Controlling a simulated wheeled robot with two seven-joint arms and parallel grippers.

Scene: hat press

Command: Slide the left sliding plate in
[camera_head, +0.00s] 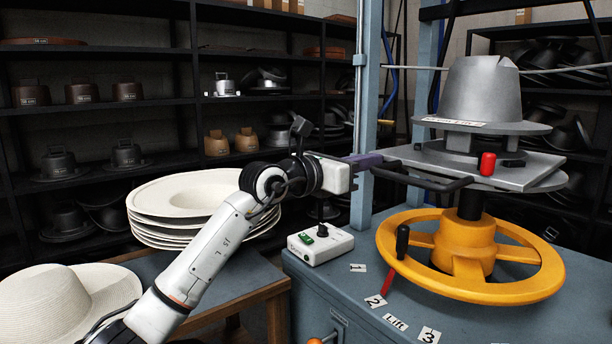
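The grey sliding plate (520,171) lies flat under the grey metal hat mould (483,90) of the press. A dark bar handle (425,181) runs along its left front side. My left gripper (374,160) comes in from the left, level with the plate, its fingertips at the left end of the handle. I cannot tell whether its fingers are closed on the handle or only beside it. My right gripper is not in view.
A yellow handwheel (470,285) sits below the plate. A red knob (487,163) stands by the plate. A blue post (366,110) rises close behind my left gripper. A white button box (320,243) is below it. Stacked hats (180,195) are at left.

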